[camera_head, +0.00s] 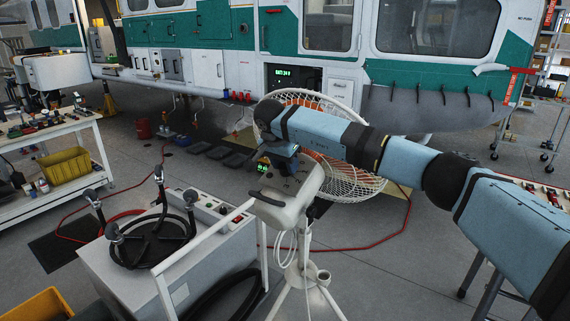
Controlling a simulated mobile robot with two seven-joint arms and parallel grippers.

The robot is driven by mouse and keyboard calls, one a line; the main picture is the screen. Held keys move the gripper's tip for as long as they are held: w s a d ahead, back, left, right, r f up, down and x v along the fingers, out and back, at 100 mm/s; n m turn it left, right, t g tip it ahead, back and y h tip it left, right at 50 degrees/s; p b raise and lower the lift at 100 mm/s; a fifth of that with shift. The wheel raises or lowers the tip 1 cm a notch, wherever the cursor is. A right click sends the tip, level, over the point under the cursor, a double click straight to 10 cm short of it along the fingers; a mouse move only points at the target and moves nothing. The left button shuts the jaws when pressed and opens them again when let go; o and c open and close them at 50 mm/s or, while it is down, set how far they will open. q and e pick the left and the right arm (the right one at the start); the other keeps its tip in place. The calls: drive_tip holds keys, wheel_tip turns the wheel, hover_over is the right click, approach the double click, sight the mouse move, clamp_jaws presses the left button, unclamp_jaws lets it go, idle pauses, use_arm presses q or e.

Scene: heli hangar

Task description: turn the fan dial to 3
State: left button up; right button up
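The fan (345,187) has a round white wire cage and stands in the middle, partly behind my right arm. Its pale control housing (290,203) sits in front of the cage on a white tripod stand. My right arm reaches in from the right, and my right gripper (284,168) points down at the top of this housing. The gripper is small and dark here, so whether it touches the dial or how its fingers stand cannot be made out. My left gripper is not in view.
A grey cart (190,255) with black hoses and a white handle stands close to the left of the fan. A red hose (385,240) crosses the floor. A workbench (50,135) with tools is at left. A green and white helicopter (210,30) fills the back.

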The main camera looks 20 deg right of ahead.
drive_tip(key=c, duration=0.4)
drive_tip(key=shift+o, duration=0.2)
